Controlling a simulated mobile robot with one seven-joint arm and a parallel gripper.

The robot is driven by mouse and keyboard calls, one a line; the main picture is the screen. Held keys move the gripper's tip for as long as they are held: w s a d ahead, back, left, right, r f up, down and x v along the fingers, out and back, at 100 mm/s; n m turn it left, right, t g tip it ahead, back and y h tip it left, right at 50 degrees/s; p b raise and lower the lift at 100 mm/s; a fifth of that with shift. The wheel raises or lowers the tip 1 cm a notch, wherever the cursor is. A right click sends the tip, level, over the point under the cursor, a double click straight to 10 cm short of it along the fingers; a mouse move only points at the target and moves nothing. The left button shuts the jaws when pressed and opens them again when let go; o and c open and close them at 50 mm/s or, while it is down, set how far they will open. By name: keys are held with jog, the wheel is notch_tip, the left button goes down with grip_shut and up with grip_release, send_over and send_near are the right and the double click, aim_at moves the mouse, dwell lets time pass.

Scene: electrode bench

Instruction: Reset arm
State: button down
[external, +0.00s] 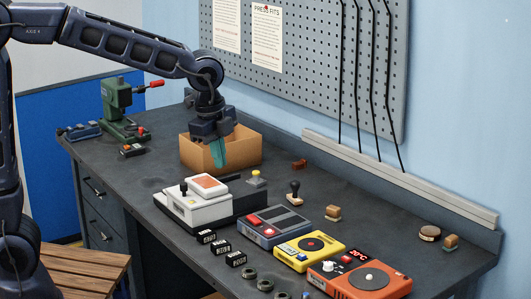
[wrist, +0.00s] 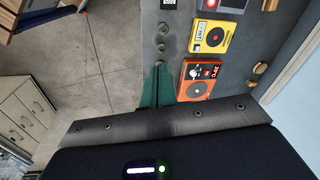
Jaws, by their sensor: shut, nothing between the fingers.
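My gripper (external: 219,165) hangs from my arm at the back left of the bench in the external view. Its teal fingers overlap the front of an open cardboard box (external: 196,157); how far they are from it cannot be told. The fingers are shut together and hold nothing. In the wrist view the shut fingers (wrist: 159,66) point up the picture, with the floor and the bench's end behind them. The box does not show in the wrist view.
On the dark bench (external: 362,219) stand a white device (external: 195,207), a grey-blue unit (external: 275,228), a yellow unit (external: 309,249) and an orange unit (external: 360,279). A green press (external: 117,105) stands at the back left. A pegboard (external: 300,60) with hanging cables is behind.

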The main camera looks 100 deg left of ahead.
jog(key=s+d+r+n+t, duration=0.2)
jog(key=s+d+r+n, duration=0.1)
jog(key=s+d, duration=0.95)
jog(key=s+d+f+n+t+h, duration=0.1)
jog(key=s+d+f+n, duration=0.1)
jog(key=s+d, duration=0.8)
jog(key=shift+s+f+n, duration=0.3)
jog(key=shift+s+f, duration=0.35)
